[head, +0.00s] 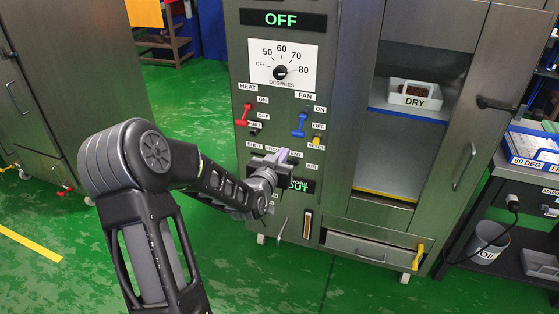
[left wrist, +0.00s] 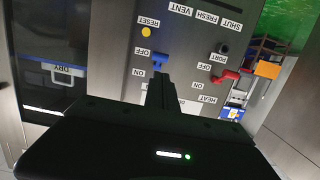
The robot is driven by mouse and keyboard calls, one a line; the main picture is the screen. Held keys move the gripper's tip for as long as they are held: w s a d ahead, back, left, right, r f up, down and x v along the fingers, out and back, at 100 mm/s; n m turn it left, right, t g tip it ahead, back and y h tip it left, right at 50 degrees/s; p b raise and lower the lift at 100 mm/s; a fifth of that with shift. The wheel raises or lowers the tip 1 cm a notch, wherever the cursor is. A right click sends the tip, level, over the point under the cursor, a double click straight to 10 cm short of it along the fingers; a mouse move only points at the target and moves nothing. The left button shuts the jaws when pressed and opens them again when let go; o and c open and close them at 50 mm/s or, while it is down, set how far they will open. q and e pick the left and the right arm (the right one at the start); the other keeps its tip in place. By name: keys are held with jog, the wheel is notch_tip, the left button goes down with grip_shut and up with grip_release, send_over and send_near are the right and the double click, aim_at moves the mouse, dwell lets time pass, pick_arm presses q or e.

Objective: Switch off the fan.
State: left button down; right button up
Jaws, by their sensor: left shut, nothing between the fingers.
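The fan switch is a blue lever (head: 299,125) under the FAN label on the grey cabinet panel. Its handle hangs downward, level with the OFF label. In the left wrist view, which sees the panel upside down, the blue lever (left wrist: 160,58) is just beyond my fingertips, beside OFF. My left gripper (head: 284,156) is shut and empty, in front of the panel just below the lever in the head view. Whether the fingers touch the lever I cannot tell. My gripper hides part of the lower labels. My right gripper is not in view.
A red HEAT lever (head: 243,114) is left of the blue one. A yellow reset button (head: 316,141) lies just below it to the right. A dial (head: 280,72) and a display reading OFF (head: 282,19) are above. An open compartment with a DRY bin (head: 415,95) is right.

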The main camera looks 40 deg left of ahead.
pick_arm(q)
jog(key=shift+v, duration=1.1)
jog(key=s+d+f+n+g+h+p, duration=0.1)
jog(key=s+d+f+g+h, duration=0.3)
jog(key=d+f, duration=0.6)
jog(key=s+d+f+n+g+h+p, duration=0.15)
jog(key=s+d+f+g, duration=0.3)
jog(key=d+f, duration=0.55)
jog(key=s+d+f+m+g+h+p, duration=0.2)
jog(key=s+d+f+g, duration=0.1)
jog(key=s+d, duration=0.6)
jog(key=s+d+f+m+g+h+p, duration=0.2)
jog(key=s+d+f+g, duration=0.1)
jog(key=s+d, duration=0.7)
jog(key=shift+s+f, duration=0.3)
jog(key=shift+f, duration=0.6)
